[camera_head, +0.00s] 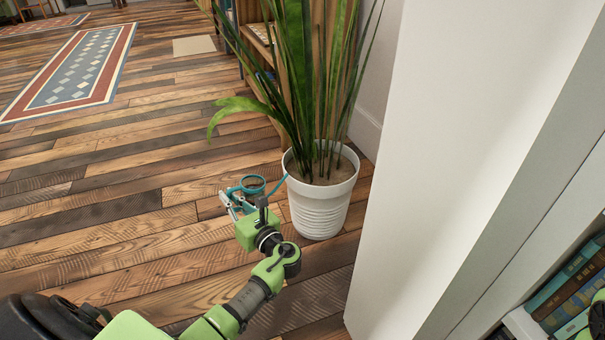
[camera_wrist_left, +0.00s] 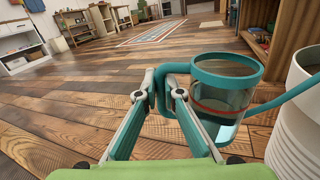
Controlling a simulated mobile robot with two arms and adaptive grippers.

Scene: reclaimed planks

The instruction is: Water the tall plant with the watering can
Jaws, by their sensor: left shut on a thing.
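The tall plant (camera_head: 310,85) has long upright green leaves and stands in a white ribbed pot (camera_head: 320,205) on the floor, with brown soil at its top. The teal watering can (camera_head: 252,184) is just left of the pot, its thin spout pointing right toward the pot's rim. In the left wrist view the can (camera_wrist_left: 226,85) has a clear body with teal rims and looks upright. My left gripper (camera_head: 232,203) is shut on the can's handle; its fingers (camera_wrist_left: 166,92) show around the handle in the wrist view.
A white wall or panel (camera_head: 460,150) stands close to the right of the pot. A wooden bookshelf (camera_head: 262,45) stands behind the plant. Books (camera_head: 570,290) sit at the lower right. The plank floor (camera_head: 110,200) to the left is clear up to a patterned rug (camera_head: 75,70).

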